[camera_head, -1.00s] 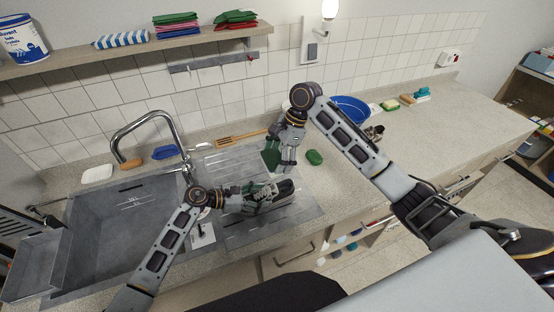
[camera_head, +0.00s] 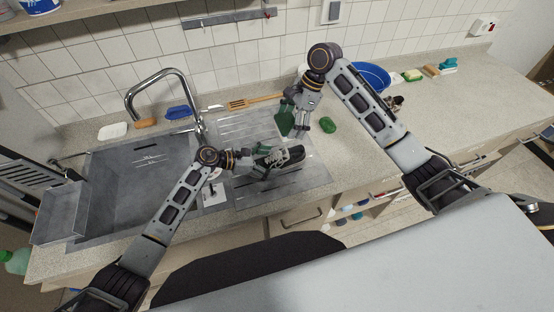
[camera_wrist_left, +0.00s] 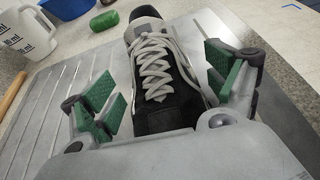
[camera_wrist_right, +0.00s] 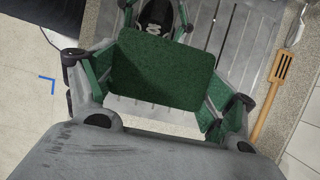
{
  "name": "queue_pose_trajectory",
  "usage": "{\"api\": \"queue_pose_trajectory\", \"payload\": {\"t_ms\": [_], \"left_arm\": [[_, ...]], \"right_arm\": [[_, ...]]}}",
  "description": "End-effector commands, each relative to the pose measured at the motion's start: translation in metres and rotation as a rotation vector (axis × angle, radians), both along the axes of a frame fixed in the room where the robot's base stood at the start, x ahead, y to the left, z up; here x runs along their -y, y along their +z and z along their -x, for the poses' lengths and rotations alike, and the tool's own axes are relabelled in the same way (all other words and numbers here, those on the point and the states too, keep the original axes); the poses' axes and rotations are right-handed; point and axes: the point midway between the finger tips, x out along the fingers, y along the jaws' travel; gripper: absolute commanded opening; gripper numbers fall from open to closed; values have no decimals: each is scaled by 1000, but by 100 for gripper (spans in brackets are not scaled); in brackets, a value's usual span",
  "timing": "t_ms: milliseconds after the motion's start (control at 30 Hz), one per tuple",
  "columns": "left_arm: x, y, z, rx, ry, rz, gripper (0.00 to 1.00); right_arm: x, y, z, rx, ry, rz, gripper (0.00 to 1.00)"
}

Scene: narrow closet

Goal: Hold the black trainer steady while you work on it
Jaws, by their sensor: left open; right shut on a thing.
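The black trainer (camera_head: 284,155), with grey laces and a pale sole edge, lies on the metal drainboard (camera_head: 300,181). In the left wrist view the trainer (camera_wrist_left: 163,75) lies laces up, between the green-padded fingers of my left gripper (camera_wrist_left: 166,88). Those fingers are open, with a visible gap on each side of the trainer. My right gripper (camera_head: 297,112) is above and behind the trainer, shut on a flat green pad (camera_head: 284,121).
A green oval piece (camera_head: 328,125) lies right of the drainboard. A sink (camera_head: 130,190) with a tap (camera_head: 165,75) is at left. A wooden spatula (camera_head: 252,102) lies behind. A blue bowl (camera_head: 373,75) stands at back right. The right countertop (camera_head: 455,105) is mostly clear.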

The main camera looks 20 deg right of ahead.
Motion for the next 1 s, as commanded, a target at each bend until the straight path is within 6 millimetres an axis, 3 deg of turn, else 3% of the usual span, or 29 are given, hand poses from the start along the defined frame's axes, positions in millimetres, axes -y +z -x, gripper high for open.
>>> {"api": "queue_pose_trajectory", "payload": {"t_ms": [1000], "left_arm": [[-97,39,-1,-1,1,-1,88]], "right_arm": [[0,0,0,0,0,0,59]]}}
